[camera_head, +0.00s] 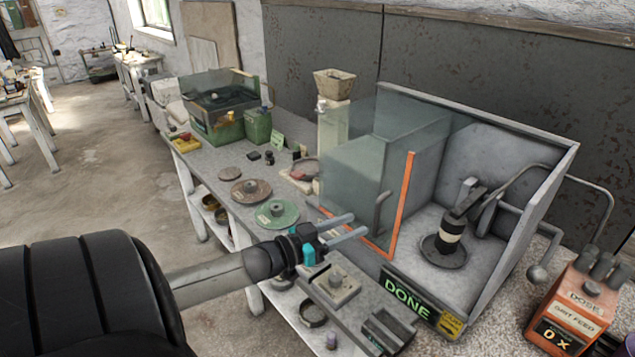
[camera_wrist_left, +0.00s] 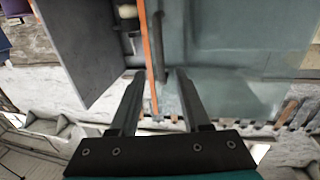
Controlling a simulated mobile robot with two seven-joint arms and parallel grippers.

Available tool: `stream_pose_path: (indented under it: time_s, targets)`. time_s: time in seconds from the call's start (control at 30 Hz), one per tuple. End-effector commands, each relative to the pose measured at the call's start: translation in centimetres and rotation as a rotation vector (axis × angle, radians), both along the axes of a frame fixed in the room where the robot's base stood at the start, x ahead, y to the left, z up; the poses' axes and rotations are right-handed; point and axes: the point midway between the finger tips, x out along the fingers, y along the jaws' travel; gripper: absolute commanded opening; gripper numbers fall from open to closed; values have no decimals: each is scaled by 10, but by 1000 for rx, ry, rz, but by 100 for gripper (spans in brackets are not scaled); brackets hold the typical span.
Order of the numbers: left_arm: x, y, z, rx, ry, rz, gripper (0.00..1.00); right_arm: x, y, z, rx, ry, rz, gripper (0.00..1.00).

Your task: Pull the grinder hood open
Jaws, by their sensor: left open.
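The grinder hood is a grey box (camera_head: 545,190) with a clear glass cover (camera_head: 350,165) edged by an orange strip (camera_head: 402,205). The glass stands out to the left of the box, and the box's front is uncovered around the grinder spindle (camera_head: 450,240). A dark upright handle (camera_head: 379,212) is on the glass beside the orange strip. My left gripper (camera_head: 359,224) is open in front of the handle, close to it. In the left wrist view the handle (camera_wrist_left: 158,50) appears between the open fingers (camera_wrist_left: 157,76); contact cannot be told. My right gripper is out of view.
A lit DONE sign (camera_head: 407,297) is on the box's front edge. An orange grit feed box (camera_head: 575,305) stands at right. A fixture block (camera_head: 335,285) lies below my left gripper. Discs, including a green one (camera_head: 277,213), and a green tank (camera_head: 215,122) are on the bench at left.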

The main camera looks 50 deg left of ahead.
Motion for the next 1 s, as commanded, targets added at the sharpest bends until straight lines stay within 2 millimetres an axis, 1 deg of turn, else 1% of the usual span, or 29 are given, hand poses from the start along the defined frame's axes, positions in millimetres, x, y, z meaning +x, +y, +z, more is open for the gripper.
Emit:
stream_pose_path:
  time_s: [0.03,0.3,0.5,0.7,1.0]
  targets:
    - [-8,2,-1,0,4,0,47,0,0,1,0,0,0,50]
    - [-44,10,-1,0,3,0,47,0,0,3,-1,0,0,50]
    - [-64,15,-1,0,2,0,47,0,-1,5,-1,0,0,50]
    - [-73,17,0,0,0,0,47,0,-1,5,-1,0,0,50]
    - [-73,17,0,0,0,0,47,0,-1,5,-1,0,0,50]
